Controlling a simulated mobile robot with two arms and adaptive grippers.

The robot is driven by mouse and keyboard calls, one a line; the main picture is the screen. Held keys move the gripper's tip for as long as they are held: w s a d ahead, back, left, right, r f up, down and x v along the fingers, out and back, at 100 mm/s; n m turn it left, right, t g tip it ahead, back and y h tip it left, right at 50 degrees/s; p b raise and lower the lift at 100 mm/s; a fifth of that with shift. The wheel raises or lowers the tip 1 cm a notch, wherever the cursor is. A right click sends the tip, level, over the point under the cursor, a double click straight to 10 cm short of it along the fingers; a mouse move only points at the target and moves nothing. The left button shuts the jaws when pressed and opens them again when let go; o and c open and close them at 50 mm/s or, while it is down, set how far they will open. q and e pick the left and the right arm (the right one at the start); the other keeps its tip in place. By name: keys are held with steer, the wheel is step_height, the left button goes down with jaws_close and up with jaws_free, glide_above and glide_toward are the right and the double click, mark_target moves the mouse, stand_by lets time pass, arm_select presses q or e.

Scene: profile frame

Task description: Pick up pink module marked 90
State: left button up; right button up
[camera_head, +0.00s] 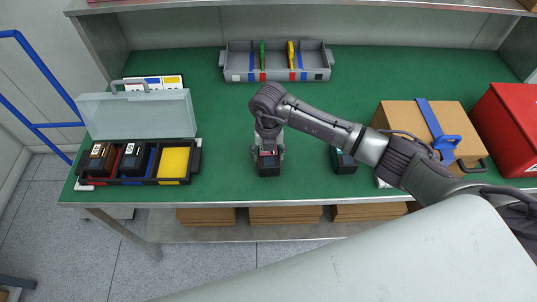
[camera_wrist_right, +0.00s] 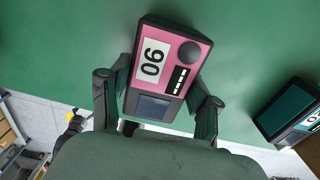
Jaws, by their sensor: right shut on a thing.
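The pink module marked 90 (camera_wrist_right: 165,68) has a pink face with a white label, a dark round knob and a small dark screen. In the head view it shows as a dark block (camera_head: 269,168) near the front edge of the green table. My right gripper (camera_wrist_right: 160,95) is shut on it, one finger on each side. In the head view the right gripper (camera_head: 268,152) points down onto it from above. I cannot tell whether the module touches the table. My left gripper is not in view.
A teal module (camera_head: 343,160) stands to the right. An open case (camera_head: 138,180) with a brown module (camera_head: 100,158) and a dark blue module (camera_head: 133,158) is at left. A grey tray (camera_head: 277,75) is at the back. A cardboard box (camera_head: 400,115) and red box (camera_head: 510,125) stand right.

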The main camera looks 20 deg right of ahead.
step_height(320, 180, up, 4)
steer(key=shift+w+f+b, duration=0.1)
steer(key=shift+b, duration=0.6)
steer(key=s+d+r+b, duration=0.1)
steer(key=s+d+r, duration=0.1)
steer(key=s, duration=0.3)
steer(key=s+d+r, duration=0.1)
steer(key=s+r, duration=0.3)
steer(key=s, duration=0.2)
steer(key=shift+s+d+r+b, duration=0.15)
steer(key=shift+d+r+b, duration=0.25)
